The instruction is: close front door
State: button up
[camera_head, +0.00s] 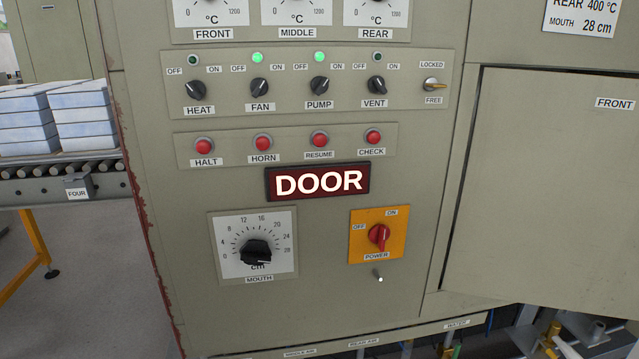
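The front door (550,185) is a grey-green panel labelled FRONT at the right of the head view. Its right side runs out of the picture. A dark gap shows along its top and left edges, and its lower edge slants down to the right, over pipes. It looks ajar, but I cannot tell how far. The lit red DOOR sign (318,182) is on the control panel left of it. A small lever (433,84) sits between the labels LOCKED and FREE; its exact setting is unclear. My gripper is not in view.
The control panel has a row of black switches (259,88), red buttons (263,142), a MOUTH dial (255,252) and a red power switch (379,236). FAN and PUMP lamps glow green. A roller conveyor (60,168) with pale stacked blocks (85,115) stands left. Pipes (550,335) lie bottom right.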

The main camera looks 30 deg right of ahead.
aim_at(548, 214)
jog(key=z, duration=2.05)
jog(key=i+l+z, duration=0.25)
jog(key=i+z, duration=0.1)
jog(key=z, duration=0.15)
